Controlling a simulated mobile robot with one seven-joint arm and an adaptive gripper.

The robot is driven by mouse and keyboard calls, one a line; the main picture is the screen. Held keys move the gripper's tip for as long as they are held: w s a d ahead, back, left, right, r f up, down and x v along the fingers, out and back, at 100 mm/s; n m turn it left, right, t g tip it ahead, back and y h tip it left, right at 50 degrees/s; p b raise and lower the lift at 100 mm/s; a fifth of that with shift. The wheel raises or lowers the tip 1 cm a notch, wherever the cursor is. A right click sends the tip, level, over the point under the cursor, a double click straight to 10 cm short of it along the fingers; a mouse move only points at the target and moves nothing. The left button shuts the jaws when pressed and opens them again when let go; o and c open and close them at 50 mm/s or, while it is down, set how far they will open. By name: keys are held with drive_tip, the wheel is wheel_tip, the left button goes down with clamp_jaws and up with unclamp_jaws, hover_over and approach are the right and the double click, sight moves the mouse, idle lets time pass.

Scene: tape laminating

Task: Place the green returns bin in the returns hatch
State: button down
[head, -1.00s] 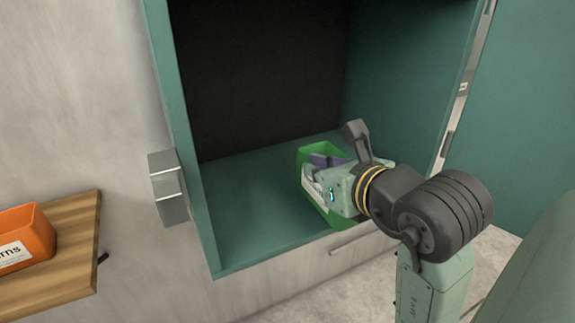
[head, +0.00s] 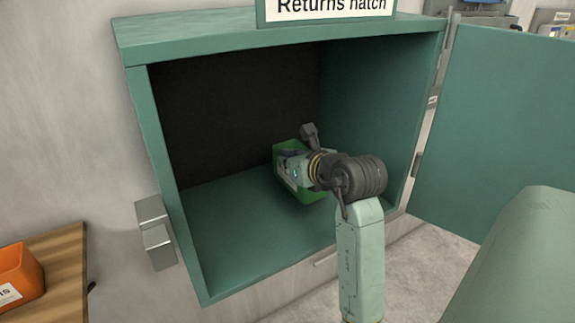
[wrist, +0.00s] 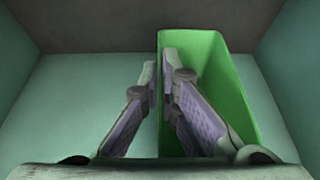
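The green returns bin (head: 308,193) is inside the returns hatch (head: 225,218), toward the back and right of centre. It also shows in the wrist view (wrist: 236,112), where its far side faces the dark back wall. My gripper (head: 289,156) reaches in from the front right. In the wrist view my gripper (wrist: 161,72) has one finger outside the bin's left wall and one inside it, closed on that wall. The bin looks empty in the part I can see. Whether its base touches the hatch floor is unclear.
The hatch door (head: 505,130) stands open on the right. A latch block (head: 154,234) sticks out at the left of the opening. An orange bin (head: 18,278) stands on a wooden shelf (head: 62,262) at the left. The hatch floor left of the green bin is clear.

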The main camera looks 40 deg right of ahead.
sight(287, 187)
drive_tip(key=shift+f+p, duration=0.3)
drive_tip(key=shift+f, duration=1)
drive_tip(key=shift+f, duration=0.2)
drive_tip(key=c, duration=1.8)
unclamp_jaws()
drive_tip(key=shift+r, duration=0.1)
drive_tip(key=shift+s+r, duration=0.1)
drive_tip(key=shift+r, duration=0.1)
drive_tip(key=b+v, duration=0.3)
drive_tip(key=v, duration=0.9)
drive_tip(key=shift+a, duration=0.1)
